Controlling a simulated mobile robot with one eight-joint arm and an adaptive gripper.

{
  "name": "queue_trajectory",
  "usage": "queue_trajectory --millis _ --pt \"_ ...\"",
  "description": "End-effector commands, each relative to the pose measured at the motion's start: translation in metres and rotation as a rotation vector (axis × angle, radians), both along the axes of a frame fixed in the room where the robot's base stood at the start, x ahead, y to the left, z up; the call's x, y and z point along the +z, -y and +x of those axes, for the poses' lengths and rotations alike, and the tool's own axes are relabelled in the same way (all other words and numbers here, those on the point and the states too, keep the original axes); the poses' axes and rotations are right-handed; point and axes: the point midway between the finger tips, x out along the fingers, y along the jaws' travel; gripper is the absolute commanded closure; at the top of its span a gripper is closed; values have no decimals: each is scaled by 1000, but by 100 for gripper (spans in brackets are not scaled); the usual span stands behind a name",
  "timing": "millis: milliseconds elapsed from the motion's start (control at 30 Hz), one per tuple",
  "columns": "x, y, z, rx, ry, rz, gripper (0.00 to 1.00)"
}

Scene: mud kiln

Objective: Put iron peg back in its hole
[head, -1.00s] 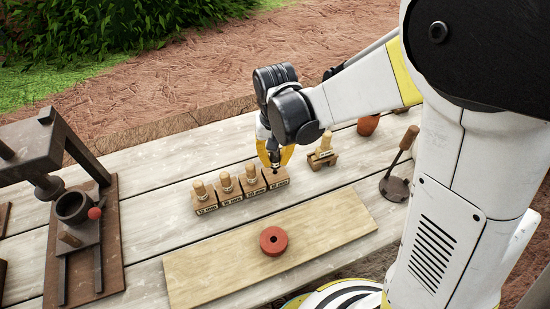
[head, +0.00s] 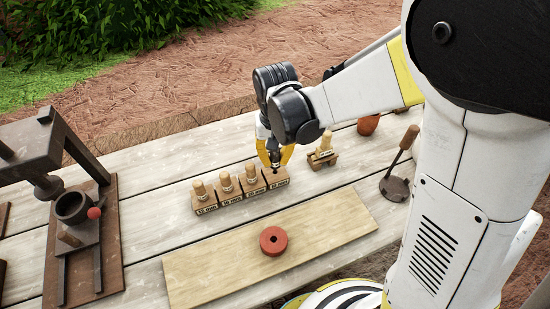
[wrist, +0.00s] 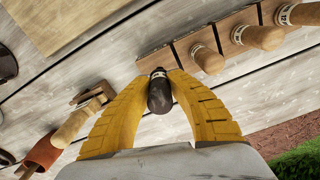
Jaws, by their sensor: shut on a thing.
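My gripper (head: 275,158) is at the right end of a row of wooden blocks (head: 277,182). Its yellow fingers are shut on the dark iron peg (head: 275,157); in the wrist view the peg (wrist: 159,92) stands between the fingertips (wrist: 160,80). The peg is over the end block (wrist: 155,58), the one without a wooden peg. The fingers and the peg itself cover its lower end, so I cannot tell whether it sits in the hole.
Light wooden pegs (head: 225,180) stand in the other blocks to the left. A small wooden stand with a peg (head: 323,155) is to the right. A red ring (head: 273,241) lies on a board (head: 205,268) in front. A rusty press (head: 85,215) stands left.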

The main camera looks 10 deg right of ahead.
Motion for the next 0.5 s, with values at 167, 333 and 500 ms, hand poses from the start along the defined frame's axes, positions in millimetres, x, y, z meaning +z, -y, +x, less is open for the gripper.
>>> queue_trajectory --millis 167,333,500 --pt "-1 0 0 0 0 0 100" --pt "-3 0 0 0 0 0 100" --pt "-5 0 0 0 0 0 100"
